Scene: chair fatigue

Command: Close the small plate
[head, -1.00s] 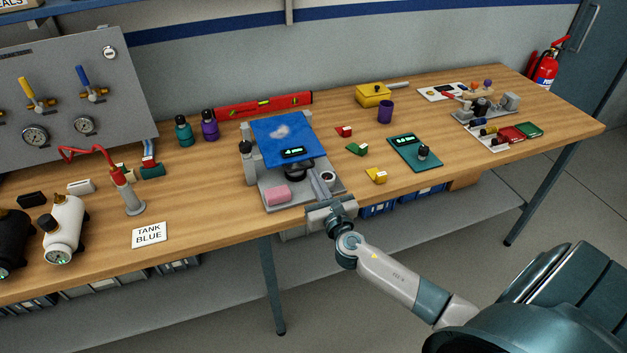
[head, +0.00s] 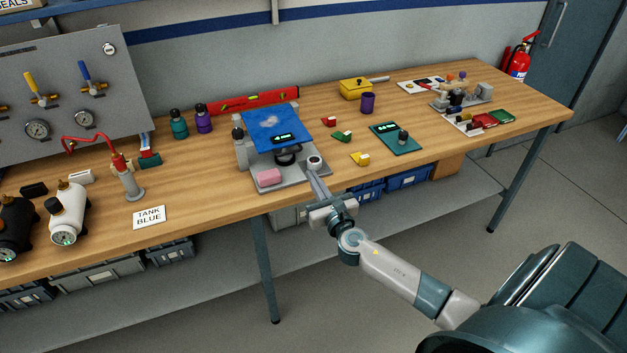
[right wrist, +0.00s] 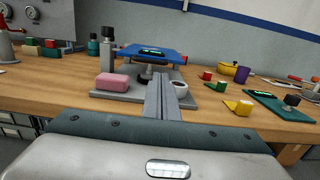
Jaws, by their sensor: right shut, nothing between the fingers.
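A blue square plate (head: 277,128) with a pale smudge on top is held above a grey base (head: 292,178) on the bench. A small lit display (head: 283,138) is at its front edge. It also shows in the right wrist view (right wrist: 135,50), raised above the base with a gap beneath. A dark round part (head: 287,157) is under it. My right gripper (head: 314,173) is shut and empty at the front right of the base, apart from the blue plate. My left gripper is not in view.
A pink block (head: 269,177) and a white ring-shaped piece (head: 314,161) sit on the grey base. A grey post with a dark bottle-like top (head: 238,135) stands at its left. Yellow (head: 360,158) and green (head: 341,137) pieces lie to the right. Bench between base and sign (head: 149,217) is clear.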

